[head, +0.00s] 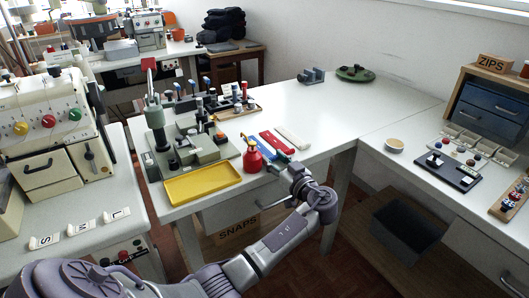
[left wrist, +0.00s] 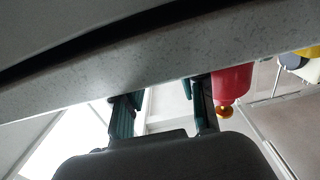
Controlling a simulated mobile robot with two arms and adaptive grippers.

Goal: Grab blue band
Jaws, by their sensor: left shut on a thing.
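The blue band (head: 272,150) lies on the white table near its front edge, left of a red band (head: 277,143) and a white band (head: 292,137). My left gripper (head: 285,162) reaches in over the front edge and is shut on the near end of the blue band. The grip itself is small and partly covered by my gripper. In the left wrist view, its two fingers (left wrist: 163,112) reach up behind a pale speckled edge that hides the fingertips and the band. My right gripper is not in view.
A red bottle (head: 252,158) stands close left of my left gripper; it shows beside one finger in the left wrist view (left wrist: 232,84). A yellow tray (head: 202,183) lies farther left, before a buttonhole machine (head: 160,130). The table's back middle (head: 310,105) is clear.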

